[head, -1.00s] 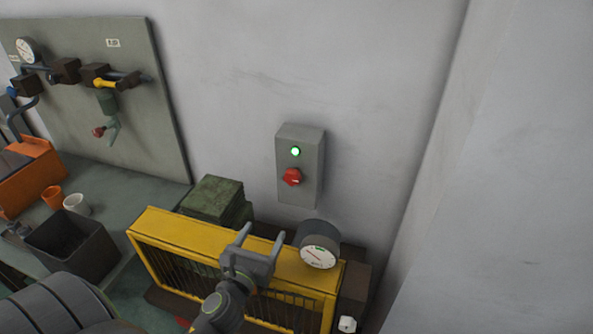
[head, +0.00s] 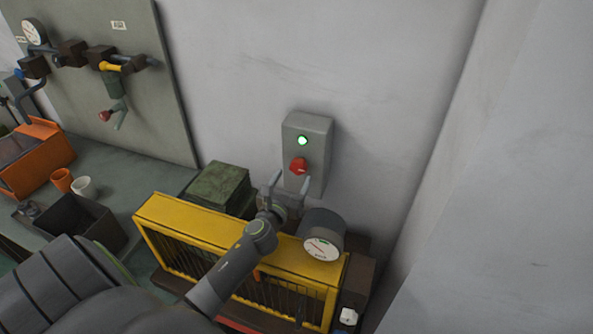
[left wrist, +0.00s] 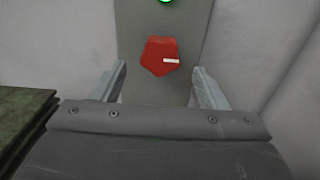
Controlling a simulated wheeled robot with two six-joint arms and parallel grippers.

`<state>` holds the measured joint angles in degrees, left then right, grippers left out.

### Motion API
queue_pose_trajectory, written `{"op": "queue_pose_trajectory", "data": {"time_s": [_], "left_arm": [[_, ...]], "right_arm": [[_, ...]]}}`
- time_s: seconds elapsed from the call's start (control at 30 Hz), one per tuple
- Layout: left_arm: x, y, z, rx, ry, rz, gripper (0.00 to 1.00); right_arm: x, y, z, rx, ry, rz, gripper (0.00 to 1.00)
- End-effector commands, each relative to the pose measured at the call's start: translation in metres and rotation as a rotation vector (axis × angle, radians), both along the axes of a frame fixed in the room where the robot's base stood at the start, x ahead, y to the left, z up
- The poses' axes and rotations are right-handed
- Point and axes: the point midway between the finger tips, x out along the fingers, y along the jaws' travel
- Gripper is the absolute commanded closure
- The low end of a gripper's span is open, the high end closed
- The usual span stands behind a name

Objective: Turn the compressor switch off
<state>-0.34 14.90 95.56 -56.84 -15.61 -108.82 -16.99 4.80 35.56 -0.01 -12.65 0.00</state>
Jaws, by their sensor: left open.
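The compressor switch is a red rotary knob (head: 298,166) on a grey wall box (head: 318,133). A green lamp (head: 302,141) glows above the knob. In the left wrist view the red knob (left wrist: 160,57) shows a white mark pointing right, and the lit lamp (left wrist: 166,1) is cut by the top edge. My left gripper (head: 290,180) is open just below the knob in the head view. In the left wrist view its two fingers (left wrist: 162,85) stand on either side of the knob's lower front, and I see no contact. My right gripper is not in view.
A yellow guarded machine (head: 190,222) stands below the box, with a round gauge (head: 322,246) close to my left gripper. A green case (head: 217,186) sits at left on the bench. Bare wall (head: 390,110) lies right of the box.

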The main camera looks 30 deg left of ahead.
Motion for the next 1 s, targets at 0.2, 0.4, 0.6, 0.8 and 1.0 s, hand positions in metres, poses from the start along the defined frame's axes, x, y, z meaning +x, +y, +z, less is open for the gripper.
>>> {"op": "queue_pose_trajectory", "data": {"time_s": [0.2,0.4,0.6,0.8,1.0], "left_arm": [[0.029,0.007,0.000,0.001,0.000,0.000,0.33],[0.038,0.009,0.000,0.000,0.000,0.000,0.33],[0.039,0.009,0.000,0.000,0.000,0.000,0.33],[0.038,0.009,0.000,0.000,0.000,0.000,0.51],[0.038,0.009,0.000,0.000,0.000,0.000,0.77]], "right_arm": [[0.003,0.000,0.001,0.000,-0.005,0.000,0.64],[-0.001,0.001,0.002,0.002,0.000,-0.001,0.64],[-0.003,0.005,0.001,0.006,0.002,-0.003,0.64],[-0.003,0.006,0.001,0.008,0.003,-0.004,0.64],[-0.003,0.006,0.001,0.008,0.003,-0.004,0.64]]}}
